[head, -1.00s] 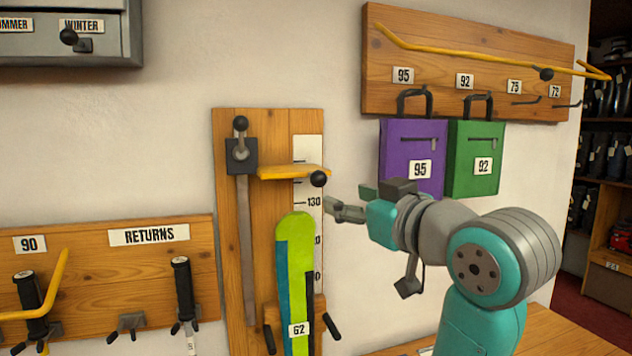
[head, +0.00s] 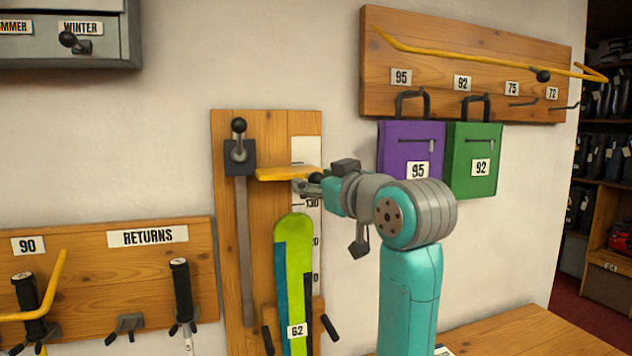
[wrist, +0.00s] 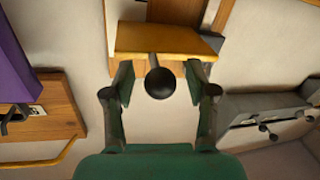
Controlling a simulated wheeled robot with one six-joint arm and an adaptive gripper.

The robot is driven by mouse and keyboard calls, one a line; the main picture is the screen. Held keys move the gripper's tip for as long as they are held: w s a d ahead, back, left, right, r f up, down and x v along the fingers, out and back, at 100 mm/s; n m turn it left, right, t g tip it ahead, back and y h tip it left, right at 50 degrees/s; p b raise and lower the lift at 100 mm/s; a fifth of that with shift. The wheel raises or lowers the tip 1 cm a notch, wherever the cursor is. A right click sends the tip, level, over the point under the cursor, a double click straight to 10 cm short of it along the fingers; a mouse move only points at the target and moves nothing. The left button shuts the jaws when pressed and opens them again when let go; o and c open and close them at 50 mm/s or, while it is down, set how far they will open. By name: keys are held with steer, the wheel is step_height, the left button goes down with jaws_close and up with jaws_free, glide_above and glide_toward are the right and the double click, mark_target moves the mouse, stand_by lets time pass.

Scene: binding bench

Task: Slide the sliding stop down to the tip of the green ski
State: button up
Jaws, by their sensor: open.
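The sliding stop is a yellow arm (head: 283,174) on a dark block (head: 240,158) that rides a grey vertical rail. It sits near the top of the wooden measuring board, above the ski tip with a clear gap. The green ski (head: 294,255) stands upright below it, labelled 62. My gripper (head: 305,187) is at the stop's right end, by its black ball knob. In the wrist view the knob (wrist: 159,83) lies between the two open fingers of my gripper (wrist: 160,90), with space on each side. The yellow arm (wrist: 168,40) shows just beyond the fingertips.
A purple bag (head: 411,148) and a green bag (head: 473,160) hang from a rack at the right, under a yellow bar (head: 470,58). The returns rack (head: 148,255) is at lower left. A wooden bench (head: 510,335) is at lower right.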

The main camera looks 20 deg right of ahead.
steer(key=shift+w, duration=0.2)
jaws_close()
step_height(320, 180, down, 8)
stand_by(0.6)
steer(key=shift+r, duration=0.1)
jaws_free()
steer(key=shift+s, duration=0.1)
